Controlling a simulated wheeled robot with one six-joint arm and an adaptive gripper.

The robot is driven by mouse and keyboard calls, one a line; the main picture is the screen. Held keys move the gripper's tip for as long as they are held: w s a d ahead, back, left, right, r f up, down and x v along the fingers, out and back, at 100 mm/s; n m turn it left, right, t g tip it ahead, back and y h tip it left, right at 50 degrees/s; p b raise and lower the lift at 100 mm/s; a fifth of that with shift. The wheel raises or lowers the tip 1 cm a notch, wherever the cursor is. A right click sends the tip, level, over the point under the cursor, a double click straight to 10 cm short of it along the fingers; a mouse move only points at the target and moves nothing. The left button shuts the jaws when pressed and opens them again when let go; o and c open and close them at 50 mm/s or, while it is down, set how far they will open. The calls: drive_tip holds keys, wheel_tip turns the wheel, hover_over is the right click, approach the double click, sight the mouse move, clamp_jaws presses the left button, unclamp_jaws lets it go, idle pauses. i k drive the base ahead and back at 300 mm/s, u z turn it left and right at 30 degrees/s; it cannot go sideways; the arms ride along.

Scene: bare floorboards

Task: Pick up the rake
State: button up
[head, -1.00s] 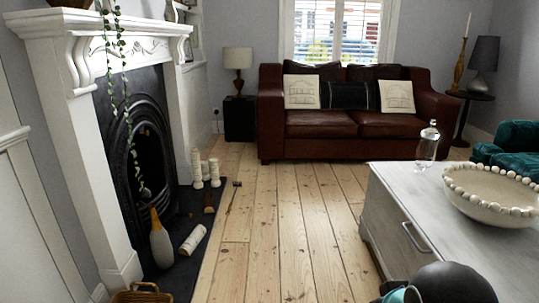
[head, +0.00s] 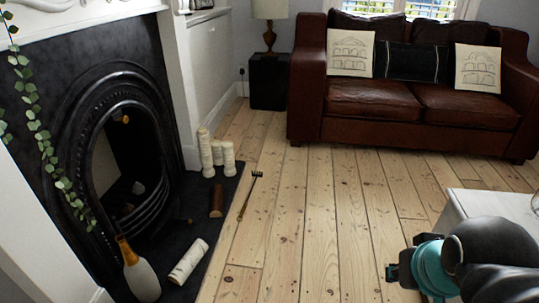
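The rake (head: 248,196) lies on the floorboards in the head view, just right of the dark hearth. It is small, with a thin brownish handle and a dark toothed head at its far end. My gripper (head: 393,272) shows as a dark part at the lower right, beside the teal and black links of my arm. It is well to the right of the rake and nearer to me, not touching it. Its fingers are too unclear to tell whether they are open or shut.
The fireplace and its hearth (head: 218,240) border the left, with a bottle (head: 141,278), a cream roll (head: 188,261), a brown log (head: 216,200) and cream candles (head: 228,160). A sofa (head: 410,110) stands behind. A white table (head: 486,207) is at right. The middle floor is clear.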

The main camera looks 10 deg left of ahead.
sight(244, 208)
drive_tip(key=i, duration=3.25)
drive_tip(key=u, duration=1.4)
